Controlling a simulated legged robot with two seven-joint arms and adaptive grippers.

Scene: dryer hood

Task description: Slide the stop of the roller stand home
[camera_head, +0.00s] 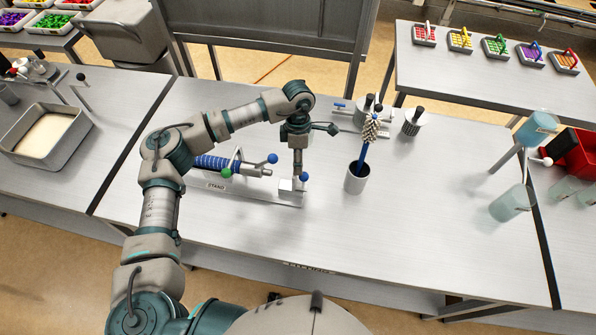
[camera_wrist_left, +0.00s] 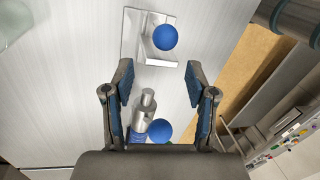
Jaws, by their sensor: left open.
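The roller stand (camera_head: 240,194) is a low metal base labelled STAND on the bench. A blue ribbed roller (camera_head: 212,163) lies on it, with a green ball and a blue ball (camera_head: 272,158) near it. The stop, a small metal block (camera_head: 287,187) with a blue ball knob (camera_head: 304,177), is at the stand's right end; the knob also shows in the left wrist view (camera_wrist_left: 165,38). A gap separates it from the metal shaft end (camera_wrist_left: 148,97). My left gripper (camera_wrist_left: 160,76) is open and empty, pointing down above the stand near the stop. My right gripper is out of view.
Pale blue cups (camera_head: 510,203) stand farther right. A grey bin (camera_head: 45,135) is at left. The bench front is clear.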

